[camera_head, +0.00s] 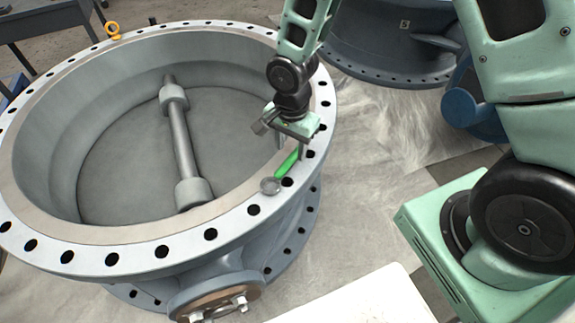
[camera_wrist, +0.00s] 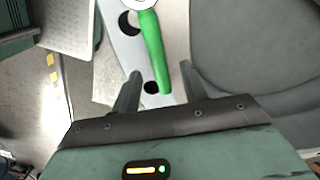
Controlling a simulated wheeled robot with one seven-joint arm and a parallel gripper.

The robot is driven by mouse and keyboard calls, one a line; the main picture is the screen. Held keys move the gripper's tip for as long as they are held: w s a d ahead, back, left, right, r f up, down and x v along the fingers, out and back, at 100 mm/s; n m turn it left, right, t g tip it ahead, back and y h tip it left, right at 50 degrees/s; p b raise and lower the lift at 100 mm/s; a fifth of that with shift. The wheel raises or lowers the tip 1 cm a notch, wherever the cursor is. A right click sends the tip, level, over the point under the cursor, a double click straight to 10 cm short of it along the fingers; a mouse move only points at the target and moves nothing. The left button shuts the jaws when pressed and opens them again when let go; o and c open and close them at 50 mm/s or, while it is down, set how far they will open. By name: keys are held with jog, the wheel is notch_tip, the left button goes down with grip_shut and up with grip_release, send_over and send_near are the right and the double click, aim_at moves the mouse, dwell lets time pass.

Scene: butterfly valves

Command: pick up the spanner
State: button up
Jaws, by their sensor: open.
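The spanner (camera_head: 287,165) has a green handle and a round grey head, and lies on the bolt-hole flange (camera_head: 211,216) of the large valve. My gripper (camera_head: 296,145) is just above the far end of the handle in the head view. In the wrist view the green handle (camera_wrist: 153,48) runs down from the top, and its end shows between the two fingers of my open gripper (camera_wrist: 160,76). Whether the fingers reach down to the handle's level is unclear. The head is cut off at the top of the wrist view.
The large valve ring has a disc with a shaft (camera_head: 180,138) inside. Another grey-blue valve (camera_head: 390,45) stands behind, at the upper right. An orange lifting eye (camera_head: 112,29) sits on the far rim. Pale sheeting (camera_head: 375,135) covers the floor between the valves.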

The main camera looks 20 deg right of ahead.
aim_at(292, 157)
jog(key=shift+f+b, duration=0.3)
jog(key=shift+f, duration=1.2)
grip_shut()
notch_tip(292, 157, up, 10)
jog(key=p, duration=0.3)
dwell(0.9)
